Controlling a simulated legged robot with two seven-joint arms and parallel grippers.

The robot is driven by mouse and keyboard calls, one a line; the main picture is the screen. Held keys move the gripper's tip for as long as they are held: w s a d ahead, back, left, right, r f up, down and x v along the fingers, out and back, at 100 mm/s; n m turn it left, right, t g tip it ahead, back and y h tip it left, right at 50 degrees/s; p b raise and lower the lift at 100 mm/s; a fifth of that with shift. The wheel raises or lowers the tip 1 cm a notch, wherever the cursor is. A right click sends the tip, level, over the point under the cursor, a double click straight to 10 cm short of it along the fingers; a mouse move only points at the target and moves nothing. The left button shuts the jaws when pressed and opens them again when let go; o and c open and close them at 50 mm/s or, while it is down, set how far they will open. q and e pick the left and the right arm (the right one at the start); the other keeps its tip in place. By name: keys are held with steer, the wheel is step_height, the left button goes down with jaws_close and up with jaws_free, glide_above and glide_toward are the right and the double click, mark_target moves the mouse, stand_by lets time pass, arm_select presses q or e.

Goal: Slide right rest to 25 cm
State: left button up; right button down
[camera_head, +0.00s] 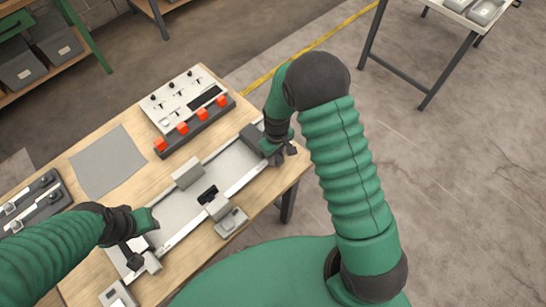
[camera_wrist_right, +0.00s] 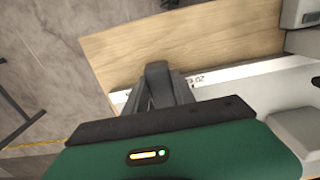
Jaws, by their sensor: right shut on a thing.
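A long pale slide rail (camera_head: 240,165) with a flat channel lies across the wooden bench. The right rest, a dark grey block (camera_head: 252,136), sits at its right end. My right gripper (camera_head: 279,151) is at that end, shut on a dark part of the right rest. In the right wrist view its fingers (camera_wrist_right: 160,88) close around a dark grey post beside a white scale strip (camera_wrist_right: 245,72). Few scale marks show and I cannot read the position. My left gripper (camera_head: 133,250) is at the rail's left end by a grey block; its finger opening is not clear.
Light grey blocks (camera_head: 187,173) and a small black piece (camera_head: 208,194) stand mid-rail. A control panel (camera_head: 180,98) with a row of red buttons is behind it. A grey mat (camera_head: 108,160) lies to the left. The bench's right edge is close to my right gripper.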

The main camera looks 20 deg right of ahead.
steer(key=c, duration=1)
jaws_free()
steer(key=shift+s+r, duration=0.1)
steer(key=shift+s, duration=0.05)
steer(key=shift+c, duration=0.2)
steer(key=shift+r, duration=0.3)
step_height(320, 180, up, 16)
steer(key=shift+b, duration=0.3)
steer(key=s+a+f+m+t, duration=0.1)
steer(key=s+m, duration=0.3)
steer(key=s, duration=0.8)
steer(key=shift+s+a+f+t, duration=0.25)
steer(key=shift+a+t, duration=0.05)
steer(key=shift+t, duration=0.5)
